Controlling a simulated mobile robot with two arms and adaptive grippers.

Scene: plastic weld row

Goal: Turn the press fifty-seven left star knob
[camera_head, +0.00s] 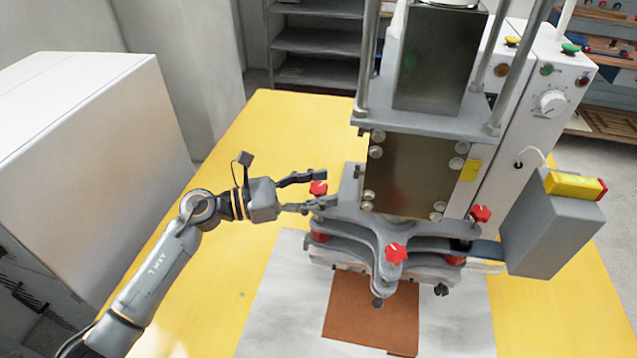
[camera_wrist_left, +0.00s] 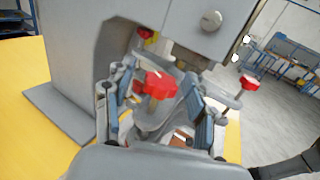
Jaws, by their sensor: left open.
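The left star knob (camera_head: 318,188) is red and sits on the left side of the press's grey lower plate. My left gripper (camera_head: 328,189) comes in from the left with its fingers open, one on each side of this knob. The knob (camera_wrist_left: 156,86) also shows in the left wrist view, between the two spread finger pads, with gaps that look clear on both sides. Whether a finger touches it cannot be told. The press (camera_head: 410,180) stands on the yellow table. My right gripper is not in view.
Other red star knobs are at the front (camera_head: 396,252) and right (camera_head: 481,214) of the press. A grey box with a yellow top (camera_head: 550,225) stands out at the right. A brown sheet (camera_head: 370,312) lies below the press. The yellow table (camera_head: 255,130) is clear behind my left gripper.

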